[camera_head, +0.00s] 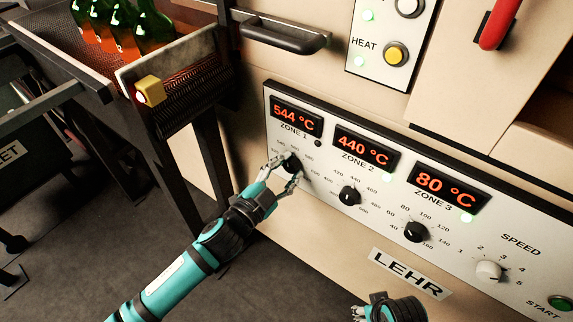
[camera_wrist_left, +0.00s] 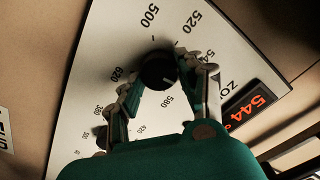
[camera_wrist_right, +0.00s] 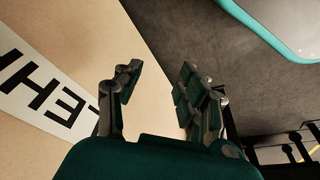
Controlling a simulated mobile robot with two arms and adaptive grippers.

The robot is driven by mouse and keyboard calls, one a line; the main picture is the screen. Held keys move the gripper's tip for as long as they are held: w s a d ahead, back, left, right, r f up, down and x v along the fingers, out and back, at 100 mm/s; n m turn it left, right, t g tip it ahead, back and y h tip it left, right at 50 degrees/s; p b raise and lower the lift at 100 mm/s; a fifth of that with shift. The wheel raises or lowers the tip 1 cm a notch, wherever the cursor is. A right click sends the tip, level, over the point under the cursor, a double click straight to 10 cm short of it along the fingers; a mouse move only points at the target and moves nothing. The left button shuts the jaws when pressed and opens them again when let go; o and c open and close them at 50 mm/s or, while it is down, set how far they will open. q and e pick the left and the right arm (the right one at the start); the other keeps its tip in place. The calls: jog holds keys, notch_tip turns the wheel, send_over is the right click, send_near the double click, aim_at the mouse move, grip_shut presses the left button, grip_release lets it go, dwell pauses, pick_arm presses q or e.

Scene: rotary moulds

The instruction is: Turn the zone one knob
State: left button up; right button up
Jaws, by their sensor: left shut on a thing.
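The zone one knob (camera_head: 291,162) is a black dial under the ZONE 1 display (camera_head: 296,117), which reads 544 °C. My left gripper (camera_head: 286,170) has its fingers on either side of this knob and is shut on it. In the left wrist view the knob (camera_wrist_left: 157,71) sits between the fingertips (camera_wrist_left: 165,75), with a pale pointer mark toward the 560–580 side of the scale; the exact reading is hard to tell. My right gripper (camera_wrist_right: 155,85) is open and empty, low in front of the panel near the LEHR label (camera_head: 410,273).
To the right are the zone 2 knob (camera_head: 349,194) with 440 °C, the zone 3 knob (camera_head: 416,232) with 80 °C and a white speed knob (camera_head: 489,271). A conveyor with green bottles (camera_head: 110,30) stands at upper left. A handle (camera_head: 285,36) juts out above.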

pick_arm(q)
jog(key=shift+m, duration=0.6)
pick_arm(e)
jog(key=shift+f, duration=1.1)
pick_arm(q)
jog(key=o, duration=1.1)
jog(key=shift+o, duration=0.2)
jog(key=shift+s, duration=0.15)
jog(key=v, duration=1.1)
jog(key=shift+s+a, duration=0.25)
jog(key=shift+s, duration=0.05)
